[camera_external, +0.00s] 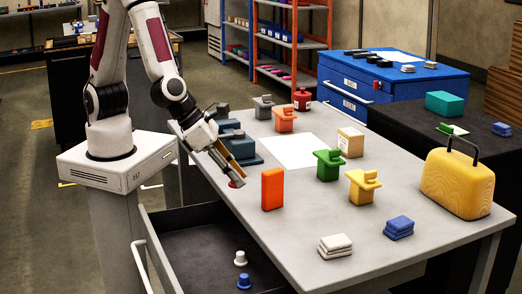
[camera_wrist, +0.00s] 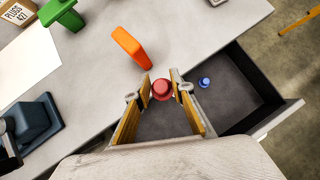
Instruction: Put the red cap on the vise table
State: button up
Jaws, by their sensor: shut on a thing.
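The red cap (camera_wrist: 162,89) sits between my fingertips in the wrist view, and my gripper (camera_wrist: 161,90) is shut on it. In the external view my gripper (camera_external: 232,180) points down at the left front edge of the grey table (camera_external: 300,240), and a bit of the red cap (camera_external: 236,184) shows at its tips. In the wrist view the cap lies over the line between tabletop and open drawer. I cannot tell its exact height. Blue-grey vises (camera_external: 240,147) stand on the table behind my gripper.
An orange block (camera_external: 272,189) stands close right of my gripper. The open drawer (camera_external: 200,250) holds a white cap (camera_external: 240,258) and a blue cap (camera_external: 244,281). Green (camera_external: 327,165) and yellow (camera_external: 362,187) pieces stand farther right. The table's front middle is clear.

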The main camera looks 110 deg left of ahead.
jog(key=shift+w+a+r, duration=2.05)
jog(key=shift+a+r, duration=1.8)
jog(key=shift+r, duration=0.5)
jog(key=w+a+f+n+g+y, duration=0.1)
jog(key=w+a+f+n, duration=0.15)
jog(key=a, duration=0.85)
jog(key=w+a+f+n+g+y, duration=0.1)
jog(key=a+f+n, duration=0.15)
jog(key=a, duration=0.75)
jog(key=w+a+f+n+y, duration=0.2)
jog(key=a+f, duration=0.1)
jog(key=a, duration=0.8)
jog(key=a+n+g, duration=0.2)
jog(key=a, duration=2.3)
jog(key=shift+w+a+r+n+y, duration=0.15)
jog(key=shift+w+r+n+y, duration=0.2)
jog(key=shift+w, duration=0.1)
jog(key=shift+f, duration=3.15)
